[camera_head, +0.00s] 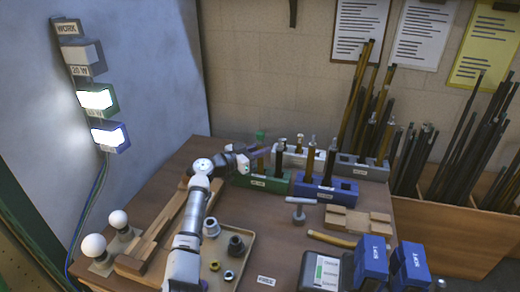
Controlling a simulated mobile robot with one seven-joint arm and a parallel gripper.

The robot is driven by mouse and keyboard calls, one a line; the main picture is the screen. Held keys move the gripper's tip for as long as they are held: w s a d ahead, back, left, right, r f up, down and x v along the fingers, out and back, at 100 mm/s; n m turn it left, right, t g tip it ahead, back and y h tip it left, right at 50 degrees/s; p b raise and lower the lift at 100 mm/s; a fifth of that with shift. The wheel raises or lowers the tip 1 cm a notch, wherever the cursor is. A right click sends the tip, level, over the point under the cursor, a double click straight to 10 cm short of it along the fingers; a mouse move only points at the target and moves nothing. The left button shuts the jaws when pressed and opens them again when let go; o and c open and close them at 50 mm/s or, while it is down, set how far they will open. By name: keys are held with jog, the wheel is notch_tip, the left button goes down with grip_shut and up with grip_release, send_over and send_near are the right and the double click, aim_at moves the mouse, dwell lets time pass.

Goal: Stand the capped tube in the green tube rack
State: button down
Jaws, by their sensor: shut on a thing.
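The green tube rack (270,184) stands toward the back of the bench, with a label on its front. My gripper (257,153) is above and at the left part of this rack, at the end of my arm reaching up from the front. It is shut on a slim dark tube (261,163), whose green cap (260,136) shows above the fingers. The tube looks close to upright over the rack; I cannot tell whether its lower end is in a hole. Another dark tube (279,158) stands at the rack's right part.
A blue rack (325,192) with tubes stands right of the green one; a white rack (290,160) and a grey rack (362,170) stand behind. A tray (240,262) with rings, a grey mallet-like piece (298,209) and a wooden block (357,222) lie nearer.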

jog(key=shift+f, duration=0.3)
jog(key=c, duration=1.2)
grip_release()
